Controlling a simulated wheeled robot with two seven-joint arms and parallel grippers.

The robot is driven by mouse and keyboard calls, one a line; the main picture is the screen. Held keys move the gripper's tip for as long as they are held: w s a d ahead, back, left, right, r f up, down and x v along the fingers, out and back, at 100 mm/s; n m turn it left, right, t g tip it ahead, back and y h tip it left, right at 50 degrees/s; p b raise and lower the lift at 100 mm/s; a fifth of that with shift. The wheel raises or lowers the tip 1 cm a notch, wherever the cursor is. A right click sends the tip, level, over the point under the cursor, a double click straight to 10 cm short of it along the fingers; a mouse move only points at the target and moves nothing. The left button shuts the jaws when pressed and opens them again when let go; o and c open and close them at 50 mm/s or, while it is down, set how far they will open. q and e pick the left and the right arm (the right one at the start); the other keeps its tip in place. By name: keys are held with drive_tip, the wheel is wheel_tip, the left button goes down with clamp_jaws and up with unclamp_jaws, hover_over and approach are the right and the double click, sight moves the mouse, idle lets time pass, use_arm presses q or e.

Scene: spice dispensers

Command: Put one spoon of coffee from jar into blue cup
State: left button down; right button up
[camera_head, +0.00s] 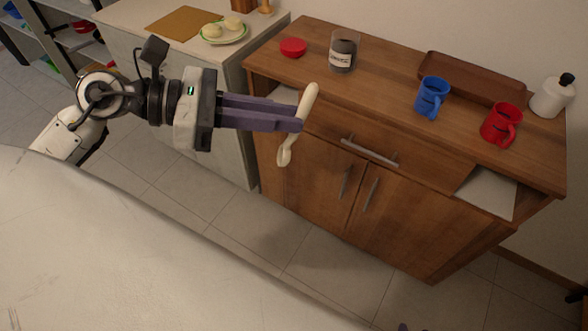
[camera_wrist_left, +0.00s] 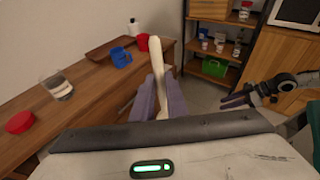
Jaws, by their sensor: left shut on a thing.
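My left gripper (camera_head: 298,118) is shut on a cream-coloured spoon (camera_head: 309,100). The spoon hangs with its bowl end down, in front of the cabinet and clear of its top; its handle also shows in the left wrist view (camera_wrist_left: 156,70). The clear jar (camera_head: 343,54) with dark contents and a label stands uncovered on the cabinet top, with a red lid (camera_head: 293,47) lying to its left. The blue cup (camera_head: 431,98) stands upright farther right. My right gripper (camera_wrist_left: 238,99) shows small at the right of the left wrist view; its jaw gap is unclear.
A red cup (camera_head: 499,125) stands right of the blue cup. A brown tray (camera_head: 470,78) and a white bottle (camera_head: 552,97) are behind them. A counter with a plate of food (camera_head: 224,33) is at the left. The cabinet top (camera_head: 386,72) between jar and blue cup is clear.

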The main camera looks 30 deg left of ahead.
use_arm(q)
wheel_tip(320, 180, up, 7)
drive_tip(key=shift+r, duration=0.15)
idle(0.4)
